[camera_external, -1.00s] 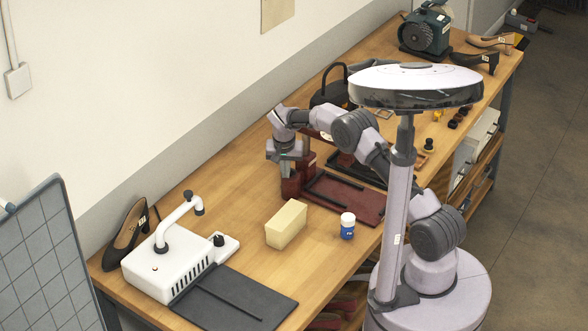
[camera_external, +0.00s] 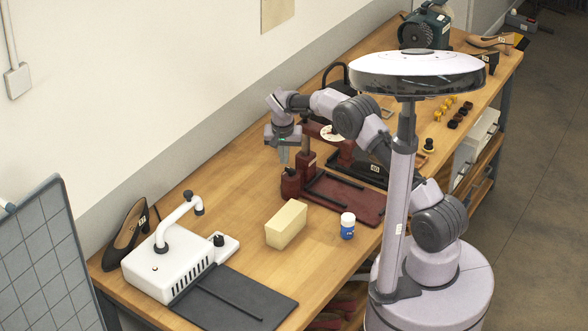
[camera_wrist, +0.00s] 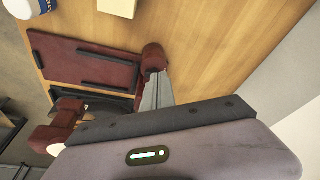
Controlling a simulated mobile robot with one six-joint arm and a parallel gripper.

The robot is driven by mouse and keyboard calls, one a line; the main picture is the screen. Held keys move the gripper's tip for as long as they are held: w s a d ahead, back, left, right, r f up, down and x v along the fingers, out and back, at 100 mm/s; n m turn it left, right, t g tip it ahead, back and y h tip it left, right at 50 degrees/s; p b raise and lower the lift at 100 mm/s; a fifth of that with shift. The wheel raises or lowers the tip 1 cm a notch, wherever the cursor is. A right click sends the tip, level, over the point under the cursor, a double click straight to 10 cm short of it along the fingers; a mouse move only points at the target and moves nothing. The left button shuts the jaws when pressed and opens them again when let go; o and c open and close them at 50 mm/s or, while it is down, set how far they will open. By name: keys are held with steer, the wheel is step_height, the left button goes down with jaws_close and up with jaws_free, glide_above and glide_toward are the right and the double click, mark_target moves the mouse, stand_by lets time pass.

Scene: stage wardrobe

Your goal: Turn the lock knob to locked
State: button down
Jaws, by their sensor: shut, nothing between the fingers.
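A dark red press-like machine stands on the bench, with a flat dark red base plate (camera_external: 352,200) carrying black rails. A round dark red knob-like part (camera_external: 290,182) sits at its left rear corner and also shows in the wrist view (camera_wrist: 153,57). I cannot read any lock mark or its setting. My gripper (camera_external: 284,158) is shut and empty, pointing down just above this part with a small apparent gap. In the wrist view the gripper's fingers (camera_wrist: 157,91) overlap the edge of the part, so contact cannot be judged there.
A cream block (camera_external: 286,224) and a blue-white bottle (camera_external: 347,226) stand in front of the machine. A white machine with a black knob (camera_external: 219,240) and a black shoe (camera_external: 126,236) are at left. Bare bench lies left of my gripper.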

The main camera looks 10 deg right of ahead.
mark_target(291, 172)
steer(key=d+f, duration=0.1)
steer(key=f, duration=0.1)
steer(key=d+f, duration=0.1)
steer(key=f, duration=0.1)
steer(key=d+f, duration=0.1)
steer(key=f, duration=0.1)
steer(key=shift+s+d+f, duration=0.1)
steer(key=shift+s+f, duration=0.1)
steer(key=shift+s, duration=0.1)
steer(key=shift+r, duration=0.15)
steer(key=shift+w, duration=0.3)
stand_by(0.8)
steer(key=shift+a+b, duration=0.75)
steer(key=shift+b, duration=0.15)
steer(key=shift+w+a, duration=0.1)
